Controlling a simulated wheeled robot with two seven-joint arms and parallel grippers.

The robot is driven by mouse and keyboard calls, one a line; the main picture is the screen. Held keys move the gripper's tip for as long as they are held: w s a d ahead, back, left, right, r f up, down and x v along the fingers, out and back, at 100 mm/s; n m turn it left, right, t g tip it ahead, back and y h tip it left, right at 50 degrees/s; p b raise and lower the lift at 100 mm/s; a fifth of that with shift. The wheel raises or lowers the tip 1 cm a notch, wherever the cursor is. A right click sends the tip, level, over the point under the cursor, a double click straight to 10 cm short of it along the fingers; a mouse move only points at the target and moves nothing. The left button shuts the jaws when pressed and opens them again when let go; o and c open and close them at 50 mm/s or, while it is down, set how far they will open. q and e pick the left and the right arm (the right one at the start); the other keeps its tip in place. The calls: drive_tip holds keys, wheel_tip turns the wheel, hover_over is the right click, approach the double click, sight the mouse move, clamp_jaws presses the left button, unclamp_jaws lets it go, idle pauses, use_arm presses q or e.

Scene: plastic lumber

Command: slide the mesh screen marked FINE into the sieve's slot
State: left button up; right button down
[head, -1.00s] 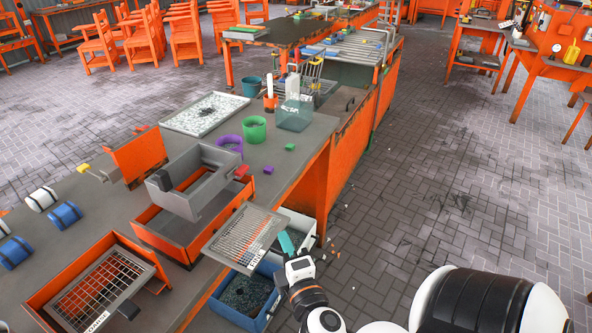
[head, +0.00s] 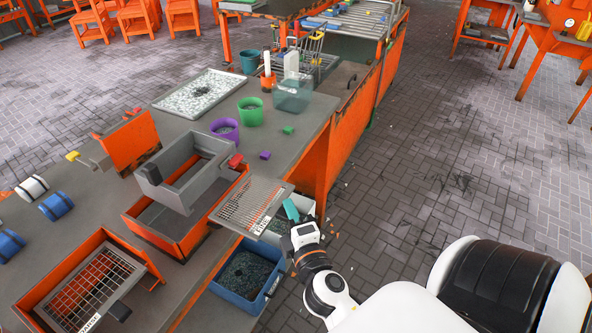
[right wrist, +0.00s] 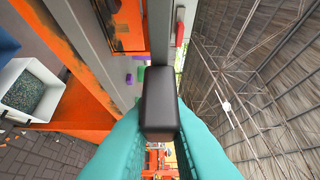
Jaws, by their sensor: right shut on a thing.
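The fine mesh screen (head: 250,206), a flat grey slotted plate with a small white label, is held out over the bench's front edge. My right gripper (head: 292,210) has teal fingers shut on its near end. In the right wrist view the fingers (right wrist: 160,130) clamp a dark block-shaped handle (right wrist: 160,105). The sieve (head: 180,182) is a grey open frame above an orange tray, left of the screen. The screen is outside the sieve; its far edge appears close to the orange tray. The slot itself is not clear. My left gripper is not in view.
Another mesh screen (head: 95,285) lies in an orange box (head: 45,290) at lower left. A blue bin (head: 238,300) and a white bin hang below the screen. An orange upright plate (head: 131,142) stands behind the sieve. Purple and green cups (head: 250,113) stand further back.

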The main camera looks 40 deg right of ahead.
sight(252, 196)
drive_tip(key=shift+w+a, duration=0.25)
drive_tip(key=shift+w, duration=0.4)
drive_tip(key=shift+w+a, duration=0.3)
drive_tip(key=shift+w, duration=0.3)
drive_tip(key=shift+w+a, duration=0.25)
drive_tip(key=shift+w, duration=0.4)
drive_tip(key=shift+w+a, duration=0.1)
drive_tip(key=shift+w, duration=0.05)
drive_tip(key=shift+r, duration=0.1)
drive_tip(key=shift+w+a, duration=0.35)
drive_tip(key=shift+w, duration=0.5)
drive_tip(key=shift+w+a, duration=0.35)
drive_tip(key=shift+w, duration=0.5)
drive_tip(key=shift+w+a, duration=0.35)
drive_tip(key=shift+w, duration=0.5)
drive_tip(key=shift+w+a+b, duration=0.25)
drive_tip(key=shift+w+a, duration=0.2)
drive_tip(key=shift+w, duration=0.65)
drive_tip(key=shift+w+a+b, duration=0.25)
drive_tip(key=shift+w+a, duration=0.25)
drive_tip(key=shift+w, duration=0.65)
drive_tip(key=shift+w+a+b, duration=0.25)
drive_tip(key=shift+w+a, duration=0.2)
drive_tip(key=shift+w, duration=0.65)
drive_tip(key=c, duration=1.3)
unclamp_jaws()
